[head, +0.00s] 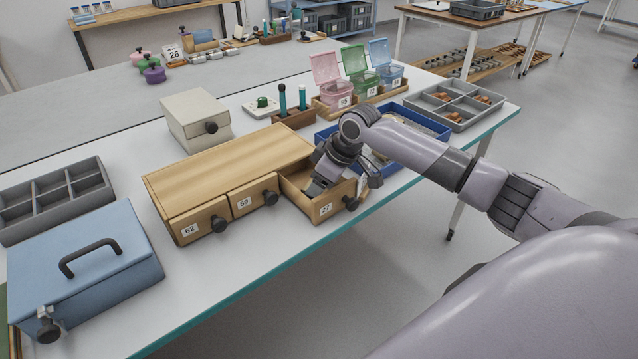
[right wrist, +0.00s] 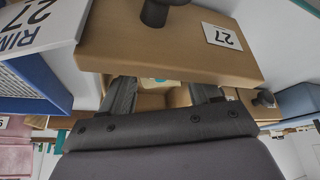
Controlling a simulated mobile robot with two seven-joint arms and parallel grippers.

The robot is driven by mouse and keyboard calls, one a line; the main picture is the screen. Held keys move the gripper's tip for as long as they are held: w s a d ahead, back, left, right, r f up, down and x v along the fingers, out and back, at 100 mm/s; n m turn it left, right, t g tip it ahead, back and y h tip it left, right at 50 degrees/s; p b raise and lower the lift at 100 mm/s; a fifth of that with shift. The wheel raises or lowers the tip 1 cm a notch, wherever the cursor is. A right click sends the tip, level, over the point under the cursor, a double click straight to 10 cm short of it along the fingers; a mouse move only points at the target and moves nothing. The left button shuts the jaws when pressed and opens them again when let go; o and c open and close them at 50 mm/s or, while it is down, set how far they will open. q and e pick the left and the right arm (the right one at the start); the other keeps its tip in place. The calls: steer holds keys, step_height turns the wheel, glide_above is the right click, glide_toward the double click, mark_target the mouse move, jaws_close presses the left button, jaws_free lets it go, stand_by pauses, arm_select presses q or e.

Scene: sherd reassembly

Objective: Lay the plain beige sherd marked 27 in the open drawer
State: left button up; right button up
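The open drawer marked 27 (head: 325,207) is pulled out at the right end of the wooden drawer cabinet (head: 230,165). My right gripper (head: 316,187) points down into it. In the right wrist view the drawer front (right wrist: 165,50) with its knob and upside-down 27 label hides the fingertips. The two fingers of my right gripper (right wrist: 163,95) stand wide apart there, behind the drawer front. Beige surfaces show between them; I cannot tell whether they are the sherd or the drawer's wood. The plain beige sherd is not clearly seen in either view. My left gripper is not in view.
Drawers 62 (head: 200,222) and 59 (head: 254,195) are shut. A blue tray (head: 425,119) lies behind my right arm, and a card reading RIM 27 (right wrist: 40,25) shows beside it. A blue lidded box (head: 85,265) and grey compartment tray (head: 55,195) stand left.

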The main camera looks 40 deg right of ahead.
steer(key=shift+r, duration=0.25)
steer(key=shift+p+v, duration=0.55)
steer(key=shift+v, duration=5.85)
steer(key=shift+w, duration=0.15)
